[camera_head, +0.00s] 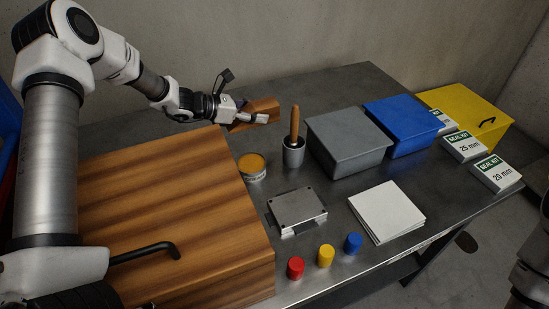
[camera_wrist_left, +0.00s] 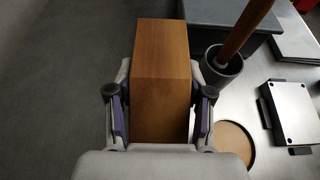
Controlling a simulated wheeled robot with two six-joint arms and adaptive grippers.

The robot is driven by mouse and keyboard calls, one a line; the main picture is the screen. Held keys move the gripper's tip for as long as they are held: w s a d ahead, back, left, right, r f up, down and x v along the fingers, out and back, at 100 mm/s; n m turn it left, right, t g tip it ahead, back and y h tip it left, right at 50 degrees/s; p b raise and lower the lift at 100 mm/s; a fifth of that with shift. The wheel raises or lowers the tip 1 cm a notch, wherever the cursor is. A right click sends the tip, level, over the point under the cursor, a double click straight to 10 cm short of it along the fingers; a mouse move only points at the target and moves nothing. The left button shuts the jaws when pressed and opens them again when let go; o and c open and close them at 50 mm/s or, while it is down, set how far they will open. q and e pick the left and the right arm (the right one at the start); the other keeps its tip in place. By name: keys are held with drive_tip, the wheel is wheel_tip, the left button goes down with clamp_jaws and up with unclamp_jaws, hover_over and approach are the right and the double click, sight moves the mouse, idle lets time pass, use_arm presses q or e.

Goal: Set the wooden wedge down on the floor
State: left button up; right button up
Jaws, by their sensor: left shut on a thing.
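The wooden wedge (camera_head: 262,112) is a brown block held in my left gripper (camera_head: 250,116), at the back of the metal table in the head view. In the left wrist view the wedge (camera_wrist_left: 161,85) sits between the two fingers of my left gripper (camera_wrist_left: 160,112), which touch its sides. My right gripper is not clearly in view; only a dark part of an arm shows at the lower right edge.
A metal cup with a wooden-handled tool (camera_head: 293,153) and a round tin (camera_head: 251,167) stand close to the wedge. A large wooden box (camera_head: 170,215) fills the table's left. Grey (camera_head: 348,140), blue (camera_head: 402,125) and yellow (camera_head: 470,115) boxes line the back right.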

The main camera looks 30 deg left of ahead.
sight(258, 145)
use_arm(q)
wheel_tip(258, 145, down, 9)
drive_tip(key=shift+r+p, duration=0.1)
drive_tip(key=shift+p, duration=0.55)
drive_tip(key=shift+f+b, duration=0.25)
drive_tip(key=shift+b, duration=0.05)
drive_tip(key=o, duration=1.2)
